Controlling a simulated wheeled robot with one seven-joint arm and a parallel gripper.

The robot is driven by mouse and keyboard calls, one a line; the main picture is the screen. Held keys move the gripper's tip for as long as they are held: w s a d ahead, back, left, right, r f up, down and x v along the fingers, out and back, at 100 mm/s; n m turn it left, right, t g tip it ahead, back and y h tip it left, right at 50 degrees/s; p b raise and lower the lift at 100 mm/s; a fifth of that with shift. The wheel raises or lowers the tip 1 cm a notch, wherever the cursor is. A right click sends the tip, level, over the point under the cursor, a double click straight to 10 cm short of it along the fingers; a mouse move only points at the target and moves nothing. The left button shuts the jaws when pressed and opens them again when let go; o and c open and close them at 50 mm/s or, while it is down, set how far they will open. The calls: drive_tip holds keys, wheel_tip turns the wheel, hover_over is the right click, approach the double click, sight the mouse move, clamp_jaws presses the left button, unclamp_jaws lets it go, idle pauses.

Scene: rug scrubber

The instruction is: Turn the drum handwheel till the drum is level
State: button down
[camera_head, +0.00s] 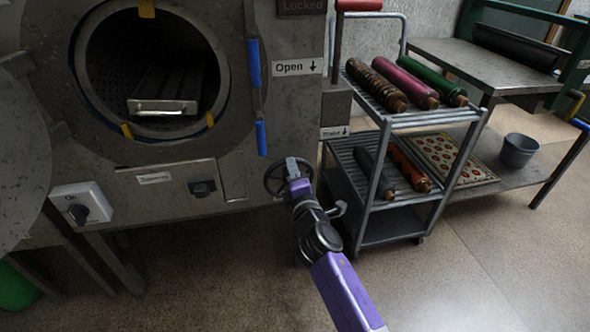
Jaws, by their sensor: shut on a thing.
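The drum handwheel (275,178) is a dark spoked wheel low on the right of the grey machine's front. My gripper (292,168) is at the right side of its rim and shut on it; the fingers are small and partly hidden. The drum (106,66) shows through the round opening, with a dark perforated inner wall. A metal tray-like piece (162,107) lies inside it, its near end close to the opening. The yellow marks (146,9) sit at the top and lower edges of the opening's ring.
A cart (372,205) with several rolled rugs stands just right of my arm. A bench (480,68) and grey bucket (518,150) are further right. The round door (22,160) hangs open at left, near a switch box (83,203). The front right floor is clear.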

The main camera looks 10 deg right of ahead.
drive_tip(key=shift+a, duration=0.15)
drive_tip(key=c, duration=1.3)
unclamp_jaws()
drive_tip(key=shift+s, duration=0.1)
drive_tip(key=s+p, duration=0.2)
drive_tip(key=s, duration=0.5)
drive_tip(key=shift+s+p, duration=0.35)
